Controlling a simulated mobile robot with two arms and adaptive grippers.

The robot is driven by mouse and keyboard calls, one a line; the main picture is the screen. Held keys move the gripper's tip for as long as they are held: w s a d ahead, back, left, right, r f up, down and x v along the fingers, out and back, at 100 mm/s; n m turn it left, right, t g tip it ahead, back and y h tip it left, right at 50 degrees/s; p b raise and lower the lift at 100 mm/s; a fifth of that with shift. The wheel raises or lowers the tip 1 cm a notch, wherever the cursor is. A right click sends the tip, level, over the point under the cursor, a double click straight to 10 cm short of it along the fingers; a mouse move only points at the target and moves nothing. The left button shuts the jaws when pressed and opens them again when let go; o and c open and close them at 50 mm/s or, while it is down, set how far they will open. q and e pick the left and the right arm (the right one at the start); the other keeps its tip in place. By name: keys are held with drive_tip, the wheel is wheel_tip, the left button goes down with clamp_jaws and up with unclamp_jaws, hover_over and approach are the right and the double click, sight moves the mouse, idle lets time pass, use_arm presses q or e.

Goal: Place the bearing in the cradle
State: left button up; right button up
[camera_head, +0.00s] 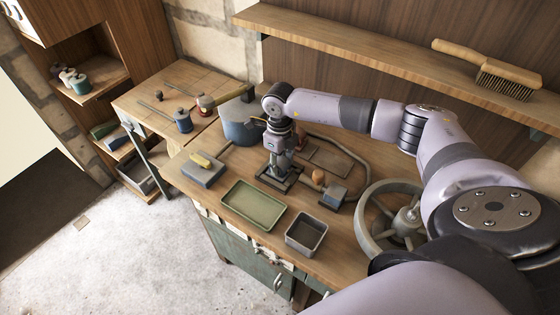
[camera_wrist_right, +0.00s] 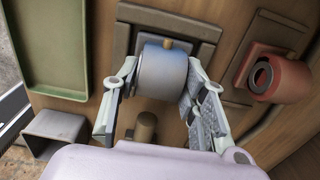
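My right gripper (camera_head: 281,165) points down at the middle of the bench. In the right wrist view its two fingers (camera_wrist_right: 160,82) close in on both sides of a blue-grey cylinder, the bearing (camera_wrist_right: 161,76). They look in contact with it. A small tan pin shows at the bearing's far edge. A dark square frame, the cradle (camera_head: 268,180), lies directly under the gripper. Its rim also shows behind the bearing in the wrist view (camera_wrist_right: 122,40). I cannot tell whether the bearing rests in it. My left gripper is not in view.
A green tray (camera_head: 236,205) and a grey bin (camera_head: 290,240) stand along the front edge. A tan peg (camera_head: 318,176), a grey block (camera_head: 335,194) and a large wheel (camera_head: 366,222) lie to the right. A red cylindrical part (camera_wrist_right: 287,80) stands beside the cradle.

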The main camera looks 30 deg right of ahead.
sight(280, 160)
drive_tip(key=shift+o, duration=1.4)
drive_tip(key=shift+r, duration=0.1)
wheel_tip(280, 160, up, 12)
drive_tip(key=b, duration=0.3)
drive_tip(key=shift+b, duration=0.3)
